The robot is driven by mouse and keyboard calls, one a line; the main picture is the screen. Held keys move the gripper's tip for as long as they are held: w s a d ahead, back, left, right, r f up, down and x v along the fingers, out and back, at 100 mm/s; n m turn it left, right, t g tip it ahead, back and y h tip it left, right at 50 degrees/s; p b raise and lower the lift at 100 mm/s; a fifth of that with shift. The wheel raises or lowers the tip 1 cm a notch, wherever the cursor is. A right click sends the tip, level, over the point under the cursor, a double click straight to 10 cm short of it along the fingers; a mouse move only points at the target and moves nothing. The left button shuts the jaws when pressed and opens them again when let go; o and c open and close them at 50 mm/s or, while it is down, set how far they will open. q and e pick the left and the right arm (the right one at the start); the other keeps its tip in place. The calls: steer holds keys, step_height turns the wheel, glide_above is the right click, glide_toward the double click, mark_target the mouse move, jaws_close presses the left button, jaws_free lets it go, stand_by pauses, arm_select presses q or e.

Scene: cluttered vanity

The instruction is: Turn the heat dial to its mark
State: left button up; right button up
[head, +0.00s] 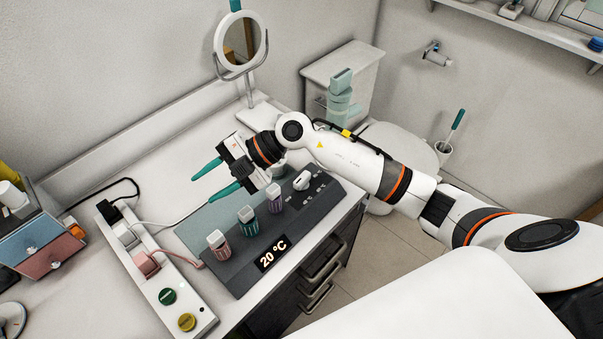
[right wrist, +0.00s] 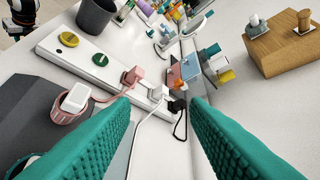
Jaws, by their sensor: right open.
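A dark grey console (head: 232,277) lies on the counter with a lit display (head: 272,253) reading 20 °C. A white knob (head: 301,181), which looks like the heat dial, sits at its far right end among small markings; its exact pointing and its mark are too small to tell. My right gripper (head: 214,180) is open and empty, with teal fingers spread above the back of the console, left of the knob and apart from it. My left gripper is not in view.
Pink, teal and purple ribbed holders with white tops (head: 219,243) stand along the console. A white power strip (head: 168,280) with plugs and cables lies left. A round mirror (head: 241,45) stands behind. Small drawers (head: 45,246) are at the far left.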

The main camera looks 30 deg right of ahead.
steer(key=w+d+f+m+g+h, duration=0.1)
steer(key=w+d+f+h, duration=0.25)
steer(key=d+h, duration=0.4)
steer(key=m+g+h, duration=0.1)
steer(key=m+h, duration=0.2)
steer(key=h, duration=0.2)
glide_above(302, 177)
step_height(302, 177, down, 12)
steer(key=p, duration=0.3)
steer(key=shift+r, duration=0.2)
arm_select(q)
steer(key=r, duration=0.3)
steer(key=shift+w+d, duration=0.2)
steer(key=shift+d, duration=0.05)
arm_select(e)
jaws_close()
